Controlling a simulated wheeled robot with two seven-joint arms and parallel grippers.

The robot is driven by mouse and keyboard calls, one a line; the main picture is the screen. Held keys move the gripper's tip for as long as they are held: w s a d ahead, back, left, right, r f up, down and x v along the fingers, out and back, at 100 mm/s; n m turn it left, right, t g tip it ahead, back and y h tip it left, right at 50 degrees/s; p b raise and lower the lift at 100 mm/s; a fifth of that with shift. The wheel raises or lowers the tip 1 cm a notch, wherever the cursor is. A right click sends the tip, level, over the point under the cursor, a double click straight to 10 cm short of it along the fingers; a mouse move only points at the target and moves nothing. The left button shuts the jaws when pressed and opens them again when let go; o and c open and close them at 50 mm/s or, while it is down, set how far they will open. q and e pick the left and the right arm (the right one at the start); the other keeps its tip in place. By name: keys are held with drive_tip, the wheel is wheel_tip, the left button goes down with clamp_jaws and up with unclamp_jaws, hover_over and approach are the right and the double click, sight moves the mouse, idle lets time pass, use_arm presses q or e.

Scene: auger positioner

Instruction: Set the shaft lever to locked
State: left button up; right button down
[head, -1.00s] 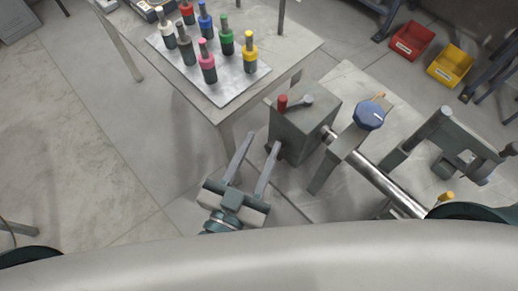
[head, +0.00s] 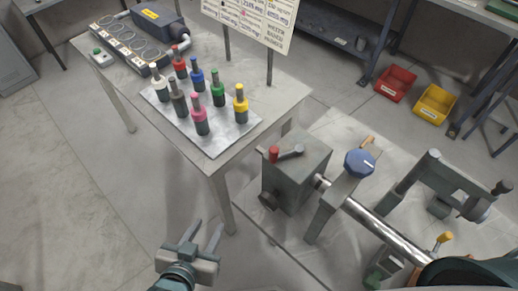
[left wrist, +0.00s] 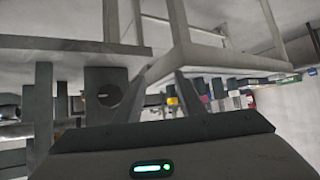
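A grey box (head: 297,180) stands on a pale base, with a metal shaft (head: 375,226) running from it to the lower right. On its top are an upright red knob (head: 273,154) and a short grey lever (head: 291,152). A round dark knob (head: 268,200) is on its left face. A blue dial (head: 360,163) with an orange-tipped handle (head: 367,142) sits on a bracket over the shaft. A yellow-tipped handle (head: 443,238) is further along. I cannot tell which is the shaft lever. My left gripper (head: 205,231) is open and empty, left of and apart from the box. My right gripper is out of view.
A table (head: 218,164) at upper left carries a tray (head: 240,124) with several coloured bottles. Red (head: 396,84) and yellow (head: 435,103) bins lie on the floor behind. A clamp-like frame (head: 425,178) stands right of the shaft. Floor left of my left gripper is clear.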

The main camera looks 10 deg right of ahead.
use_arm(q)
drive_tip(key=s+a+f+n+g+y, duration=0.1)
drive_tip(key=s+a+f+g+y, duration=0.15)
drive_tip(key=a+f, duration=0.4)
drive_tip(key=s+a+f+n+g+y, duration=0.1)
drive_tip(key=s+a+f+g, duration=0.25)
drive_tip(key=a+f, duration=0.35)
drive_tip(key=s+f+g, duration=0.1)
drive_tip(key=s+f, duration=0.1)
drive_tip(key=f, duration=0.9)
drive_tip(key=s+f+g, duration=0.1)
drive_tip(key=s+f, duration=0.1)
drive_tip(key=f, duration=0.9)
drive_tip(key=s+a+f, duration=0.1)
drive_tip(key=s+f, duration=0.8)
drive_tip(key=s+a+f+g, duration=0.1)
drive_tip(key=s+a+f, duration=0.1)
drive_tip(key=s+f, duration=0.6)
wheel_tip(320, 180, down, 2)
drive_tip(key=shift+s+a+b, duration=0.3)
drive_tip(key=shift+s, duration=0.1)
drive_tip(key=shift+c, duration=0.6)
drive_tip(key=shift+w, duration=0.1)
